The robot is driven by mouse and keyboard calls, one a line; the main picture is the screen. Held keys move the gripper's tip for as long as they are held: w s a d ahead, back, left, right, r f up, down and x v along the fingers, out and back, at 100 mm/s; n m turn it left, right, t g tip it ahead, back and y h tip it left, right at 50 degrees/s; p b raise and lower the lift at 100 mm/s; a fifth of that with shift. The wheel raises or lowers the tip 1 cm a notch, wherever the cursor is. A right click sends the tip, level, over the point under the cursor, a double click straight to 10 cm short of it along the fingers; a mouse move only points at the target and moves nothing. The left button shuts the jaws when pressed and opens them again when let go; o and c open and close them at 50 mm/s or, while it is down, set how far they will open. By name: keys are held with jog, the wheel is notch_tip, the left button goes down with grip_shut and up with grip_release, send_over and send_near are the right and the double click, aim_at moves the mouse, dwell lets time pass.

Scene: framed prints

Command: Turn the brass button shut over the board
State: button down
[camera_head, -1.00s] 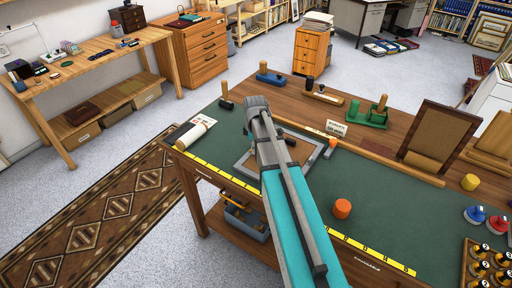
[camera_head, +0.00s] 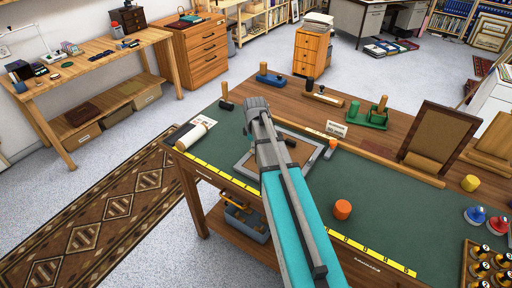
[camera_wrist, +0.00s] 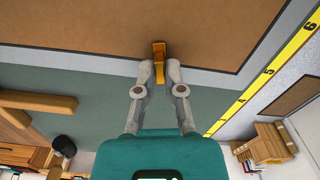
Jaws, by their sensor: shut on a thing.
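In the wrist view the brown board (camera_wrist: 90,25) lies inside a pale grey frame (camera_wrist: 60,57). The brass button (camera_wrist: 159,49) stands at the frame's near edge, with its upper end overlapping the board's edge. My gripper (camera_wrist: 159,73) is shut on the button's lower part, one grey finger on each side. In the head view the grey frame (camera_head: 314,156) lies on the green mat, partly covered by my arm. My gripper's fingers and the button are hidden there.
The green mat (camera_head: 390,215) has a yellow ruler strip (camera_head: 215,178) along its front edge. An orange cylinder (camera_head: 343,209) stands right of my arm. A white roll (camera_head: 192,137) lies left of the frame. A brown upright panel (camera_head: 437,135) stands at the right.

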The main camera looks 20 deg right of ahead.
jog(key=shift+a+m, duration=0.1)
jog(key=shift+m, duration=1.3)
jog(key=c, duration=0.7)
grip_release()
jog(key=shift+s, duration=0.1)
jog(key=shift+c, duration=0.2)
jog(key=shift+r, duration=0.1)
